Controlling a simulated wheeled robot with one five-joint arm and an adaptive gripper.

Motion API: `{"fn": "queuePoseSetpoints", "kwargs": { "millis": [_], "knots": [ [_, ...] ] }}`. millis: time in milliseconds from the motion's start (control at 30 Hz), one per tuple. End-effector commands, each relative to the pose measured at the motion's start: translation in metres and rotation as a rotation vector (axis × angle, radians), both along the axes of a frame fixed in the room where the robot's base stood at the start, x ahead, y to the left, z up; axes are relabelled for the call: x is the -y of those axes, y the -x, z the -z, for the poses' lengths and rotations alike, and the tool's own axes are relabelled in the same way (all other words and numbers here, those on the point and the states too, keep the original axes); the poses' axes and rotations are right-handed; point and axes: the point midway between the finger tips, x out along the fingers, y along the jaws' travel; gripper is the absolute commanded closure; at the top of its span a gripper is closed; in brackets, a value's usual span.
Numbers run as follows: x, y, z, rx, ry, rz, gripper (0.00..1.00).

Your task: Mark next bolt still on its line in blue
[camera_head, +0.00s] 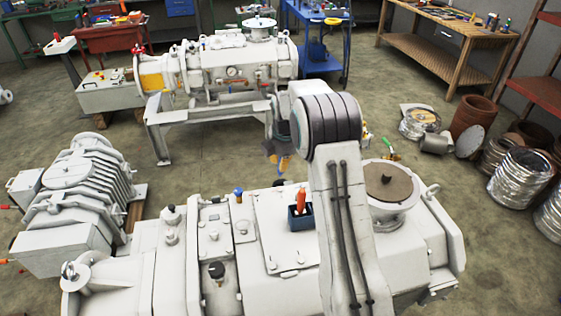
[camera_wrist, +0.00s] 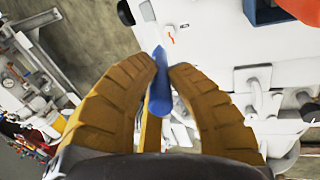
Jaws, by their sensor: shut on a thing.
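My gripper (camera_wrist: 166,75) is shut on a blue marker (camera_wrist: 159,92), its tip pointing away from the camera. In the head view my gripper (camera_head: 283,163), with yellow-orange fingers, hangs beyond the back edge of the white vacuum pump (camera_head: 175,275). In the wrist view the marker tip lies over the edge of a white plate (camera_wrist: 205,40); whether it touches cannot be told. A small orange-red line (camera_wrist: 171,36) shows on that plate just beyond the tip. Small bolts sit on the pump's cover plate (camera_head: 285,225), too small to judge their lines.
A blue box (camera_head: 299,222) holding a red-orange tool (camera_head: 301,197) stands on the cover plate. A blue-topped fitting (camera_head: 238,194) rises to its left. A round port with a brown cover (camera_head: 388,185) is at the right. Another white pump (camera_head: 215,60) stands behind, with open floor between.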

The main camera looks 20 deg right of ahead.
Motion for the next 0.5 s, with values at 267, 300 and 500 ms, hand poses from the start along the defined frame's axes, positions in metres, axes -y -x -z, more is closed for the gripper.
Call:
{"fn": "queuePoseSetpoints", "kwargs": {
  "millis": [267, 300, 500],
  "knots": [
    [0.0, 0.0, 0.001, 0.002, 0.0, 0.002, 1.0],
    [0.0, 0.0, 0.004, 0.0, -0.001, 0.002, 1.0],
    [0.0, 0.0, 0.017, 0.001, 0.0, 0.002, 1.0]
  ]
}}
